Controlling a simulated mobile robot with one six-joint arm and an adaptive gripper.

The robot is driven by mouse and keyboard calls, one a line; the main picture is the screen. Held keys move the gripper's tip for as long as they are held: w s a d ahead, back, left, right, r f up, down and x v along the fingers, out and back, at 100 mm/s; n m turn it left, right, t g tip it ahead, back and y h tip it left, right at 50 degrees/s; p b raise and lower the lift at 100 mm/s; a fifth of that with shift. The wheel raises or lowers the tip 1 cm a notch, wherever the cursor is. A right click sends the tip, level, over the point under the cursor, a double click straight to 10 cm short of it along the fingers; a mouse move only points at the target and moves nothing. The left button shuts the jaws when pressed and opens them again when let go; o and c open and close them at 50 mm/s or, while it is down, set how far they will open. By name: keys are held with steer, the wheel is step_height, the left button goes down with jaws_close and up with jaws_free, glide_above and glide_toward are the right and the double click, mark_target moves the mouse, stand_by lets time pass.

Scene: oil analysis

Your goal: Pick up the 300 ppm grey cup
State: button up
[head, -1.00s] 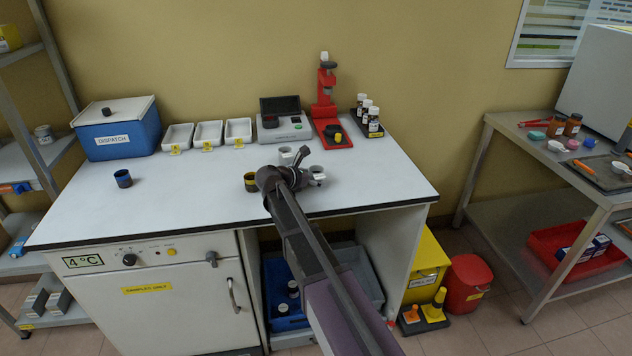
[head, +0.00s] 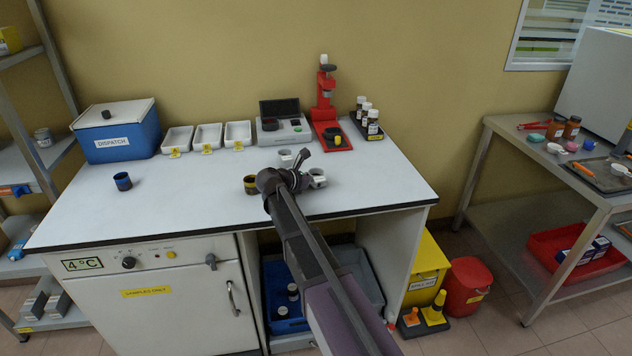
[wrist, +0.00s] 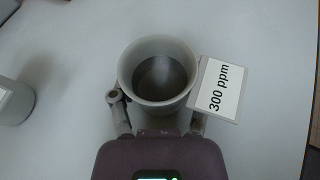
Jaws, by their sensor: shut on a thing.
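The 300 ppm grey cup (wrist: 158,98) is in the middle of the wrist view, upright, with dark contents. A white tag reading "300 ppm" (wrist: 217,90) sticks out on its right. My gripper (wrist: 158,118) is shut on this cup, with a finger on each side at its near part. In the head view the cup (head: 318,178) shows at the right of my gripper (head: 300,180), partly hidden by it, low over the white bench. I cannot tell whether it touches the bench.
Another grey cup (head: 286,155) stands just behind; a yellow-marked dark cup (head: 250,184) is left of my gripper. A dark blue cup (head: 122,181) stands farther left. White trays (head: 208,136), a grey instrument (head: 283,130) and a red stand (head: 327,105) line the back. The bench's left-centre is clear.

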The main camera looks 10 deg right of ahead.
steer(key=shift+r, duration=0.2)
step_height(320, 180, up, 4)
steer(key=p, duration=0.4)
steer(key=shift+f, duration=0.1)
steer(key=s+a+p, duration=0.1)
steer(key=s+a, duration=0.3)
steer(key=s, duration=1.1)
steer(key=shift+s+r, duration=0.3)
steer(key=shift+r, duration=0.1)
